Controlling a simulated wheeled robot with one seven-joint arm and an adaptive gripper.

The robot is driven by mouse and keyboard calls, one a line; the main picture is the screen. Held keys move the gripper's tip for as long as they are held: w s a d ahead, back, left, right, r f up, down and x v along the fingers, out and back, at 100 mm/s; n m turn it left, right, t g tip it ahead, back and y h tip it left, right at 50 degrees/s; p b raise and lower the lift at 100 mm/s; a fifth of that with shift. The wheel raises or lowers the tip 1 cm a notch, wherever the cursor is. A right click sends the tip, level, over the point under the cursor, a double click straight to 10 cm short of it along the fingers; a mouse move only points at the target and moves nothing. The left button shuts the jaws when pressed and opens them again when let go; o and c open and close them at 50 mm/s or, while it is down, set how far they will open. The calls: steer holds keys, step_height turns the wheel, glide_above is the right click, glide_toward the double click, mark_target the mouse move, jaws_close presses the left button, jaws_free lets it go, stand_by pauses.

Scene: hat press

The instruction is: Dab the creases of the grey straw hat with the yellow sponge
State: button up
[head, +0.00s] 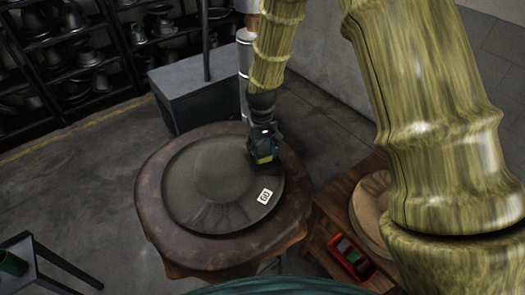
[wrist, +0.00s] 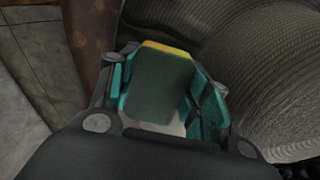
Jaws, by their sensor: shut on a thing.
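The grey straw hat (head: 192,196) lies with its wide brim spread on a round brown-covered table (head: 155,232). A white tag (head: 265,196) is on its right side. My gripper (head: 263,148) is at the far right part of the brim, shut on the sponge (head: 265,159). In the wrist view the sponge (wrist: 160,88) sits between the teal fingers of my gripper (wrist: 165,95), with a dark green face and a yellow edge. The hat's woven straw (wrist: 275,75) fills the right of that view. I cannot tell whether the sponge touches the hat.
A wooden side table (head: 322,205) at right holds a tan hat (head: 372,200) and a red tray (head: 351,262) with a green thing in it. A grey box (head: 190,95) stands behind the round table. Dark shelves (head: 110,55) of hat shapes line the back. A small stand (head: 40,250) is at left.

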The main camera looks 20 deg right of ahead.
step_height(320, 180, up, 12)
steer(key=p, duration=0.8)
stand_by(0.6)
stand_by(0.7)
